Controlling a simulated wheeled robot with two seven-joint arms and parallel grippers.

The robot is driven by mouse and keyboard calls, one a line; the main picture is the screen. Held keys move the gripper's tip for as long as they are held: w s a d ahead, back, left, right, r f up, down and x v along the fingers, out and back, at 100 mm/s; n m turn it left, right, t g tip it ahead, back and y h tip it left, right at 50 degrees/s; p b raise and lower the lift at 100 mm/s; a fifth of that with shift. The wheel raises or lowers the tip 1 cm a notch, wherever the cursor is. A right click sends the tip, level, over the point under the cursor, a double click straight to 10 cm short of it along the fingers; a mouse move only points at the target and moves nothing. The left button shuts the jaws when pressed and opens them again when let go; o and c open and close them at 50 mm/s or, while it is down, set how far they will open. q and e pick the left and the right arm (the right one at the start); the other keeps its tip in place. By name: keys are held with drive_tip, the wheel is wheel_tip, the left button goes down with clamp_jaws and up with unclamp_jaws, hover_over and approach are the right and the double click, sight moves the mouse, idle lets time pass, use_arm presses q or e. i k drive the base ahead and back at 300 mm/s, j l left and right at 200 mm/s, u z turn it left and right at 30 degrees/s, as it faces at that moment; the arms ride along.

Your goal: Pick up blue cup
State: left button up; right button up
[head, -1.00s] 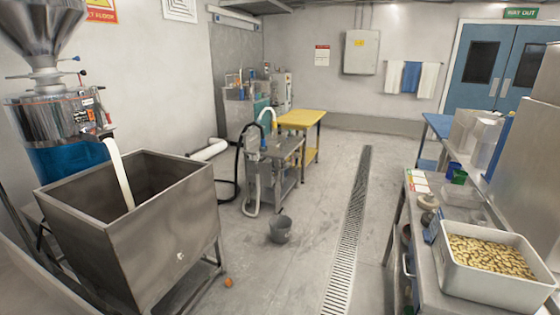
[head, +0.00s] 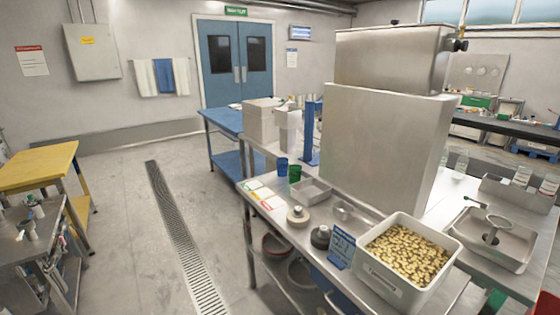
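The blue cup (head: 282,167) stands upright on the steel workbench (head: 262,222) in the head view, near the bench's far left edge. A green cup (head: 295,173) stands just to its right and slightly nearer. Neither of my grippers shows in this view, so I cannot see where they are relative to the cup.
A white tub of beans (head: 410,257), a blue sign (head: 341,247) and a shallow metal tray (head: 311,190) share the bench. A tall steel machine (head: 375,140) rises behind them. Clear floor lies left of the bench, crossed by a drain grate (head: 182,240). A yellow table (head: 38,168) stands far left.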

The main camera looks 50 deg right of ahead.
sight(282, 167)
drive_tip(key=i+l+z, duration=0.15)
drive_tip(key=i+z, duration=0.8)
drive_tip(key=i+j+z, duration=0.25)
drive_tip(key=i+z, duration=0.2)
drive_tip(key=i+j+z, duration=0.75)
drive_tip(key=z, duration=0.2)
drive_tip(key=i+j+z, duration=0.2)
drive_tip(key=j+z, duration=0.25)
drive_tip(key=j, duration=0.25)
